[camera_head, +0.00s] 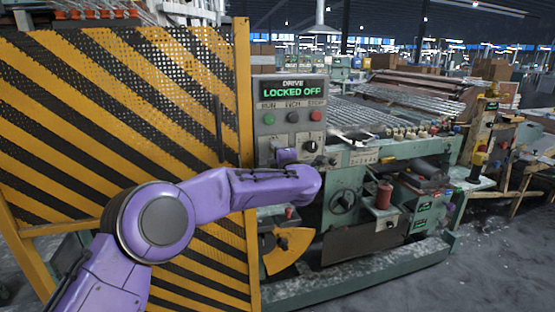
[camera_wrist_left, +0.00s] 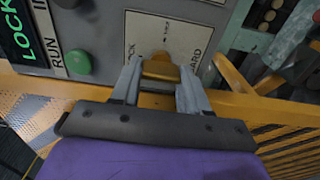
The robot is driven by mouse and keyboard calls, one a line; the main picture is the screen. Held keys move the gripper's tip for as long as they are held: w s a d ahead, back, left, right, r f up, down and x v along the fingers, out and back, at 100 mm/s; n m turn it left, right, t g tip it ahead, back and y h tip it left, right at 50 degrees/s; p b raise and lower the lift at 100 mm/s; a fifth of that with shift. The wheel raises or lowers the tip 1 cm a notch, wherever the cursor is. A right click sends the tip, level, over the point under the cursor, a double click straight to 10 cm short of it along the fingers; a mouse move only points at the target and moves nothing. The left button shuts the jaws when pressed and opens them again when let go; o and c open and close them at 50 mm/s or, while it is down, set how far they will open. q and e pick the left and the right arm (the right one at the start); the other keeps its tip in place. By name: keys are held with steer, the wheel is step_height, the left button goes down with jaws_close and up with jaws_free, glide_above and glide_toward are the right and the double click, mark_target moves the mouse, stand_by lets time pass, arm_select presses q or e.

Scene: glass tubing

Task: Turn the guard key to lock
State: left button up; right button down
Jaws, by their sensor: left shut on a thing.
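In the left wrist view, the two metal fingers of my left gripper (camera_wrist_left: 159,80) are closed on the brass-coloured guard key (camera_wrist_left: 161,69). The key sits at a pale label plate (camera_wrist_left: 185,35) with partly hidden lettering, of which "GUARD" can be made out. In the head view, my left arm reaches across to the grey control panel (camera_head: 291,84), and its purple hand shows at the panel's lower part. The fingers and key are hidden there. The panel's display (camera_head: 292,92) reads "LOCKED OFF" in green under "DRIVE". My right gripper is out of view.
A yellow-and-black striped mesh guard (camera_head: 120,110) stands left of the panel, with a yellow post (camera_head: 244,95) beside it. Green, red and black buttons and a black knob (camera_head: 310,146) are on the panel. A green machine with glass tubes (camera_head: 375,112) extends right.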

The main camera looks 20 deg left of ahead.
arm_select(q)
steer(key=shift+r, duration=0.1)
stand_by(0.4)
steer(key=o, duration=1.1)
steer(key=shift+c, duration=0.2)
steer(key=b+v, duration=0.2)
steer(key=v, duration=0.8)
steer(key=shift+s, duration=0.2)
steer(key=shift+d, duration=0.15)
